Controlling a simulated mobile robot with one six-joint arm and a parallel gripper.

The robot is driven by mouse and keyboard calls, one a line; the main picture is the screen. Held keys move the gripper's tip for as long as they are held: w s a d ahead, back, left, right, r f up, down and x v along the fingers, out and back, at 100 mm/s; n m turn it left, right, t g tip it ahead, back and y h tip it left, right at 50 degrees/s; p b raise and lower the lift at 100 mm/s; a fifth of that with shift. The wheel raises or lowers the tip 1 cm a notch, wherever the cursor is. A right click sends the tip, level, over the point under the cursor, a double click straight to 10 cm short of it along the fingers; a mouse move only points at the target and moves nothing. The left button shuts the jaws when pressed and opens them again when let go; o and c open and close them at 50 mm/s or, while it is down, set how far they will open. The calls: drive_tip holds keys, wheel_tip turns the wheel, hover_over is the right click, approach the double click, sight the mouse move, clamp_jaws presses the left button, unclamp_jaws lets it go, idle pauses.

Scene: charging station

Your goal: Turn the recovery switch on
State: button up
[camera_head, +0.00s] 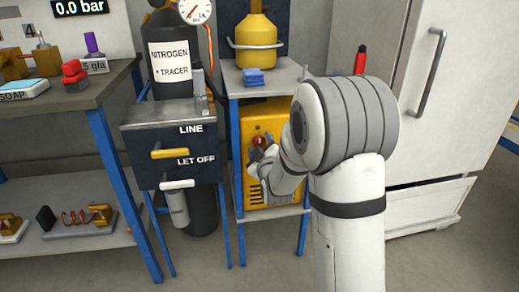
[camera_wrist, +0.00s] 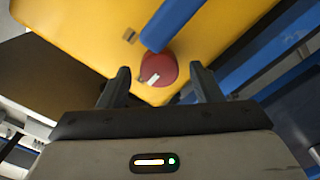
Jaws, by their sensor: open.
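The yellow recovery machine (camera_head: 272,122) sits on the blue-framed stand, and its yellow body fills much of the wrist view (camera_wrist: 90,40). A round red knob (camera_head: 259,141), which looks like the recovery switch, is on its front. In the wrist view the red knob (camera_wrist: 160,66) has a small pale mark and lies between my fingers in the picture. My gripper (camera_head: 257,163) is open in front of the machine, with a fingertip on each side of the knob in the wrist view (camera_wrist: 161,76). I cannot tell whether either finger touches it.
A blue bar (camera_wrist: 172,22) crosses close to the knob in the wrist view. The stand's blue leg (camera_head: 237,185) is left of my gripper. A dark panel with a yellow handle (camera_head: 170,153) and a white handle (camera_head: 177,184) stands further left. A white fridge (camera_head: 455,100) is at right.

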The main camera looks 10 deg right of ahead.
drive_tip(key=shift+w, duration=0.3)
drive_tip(key=c, duration=1)
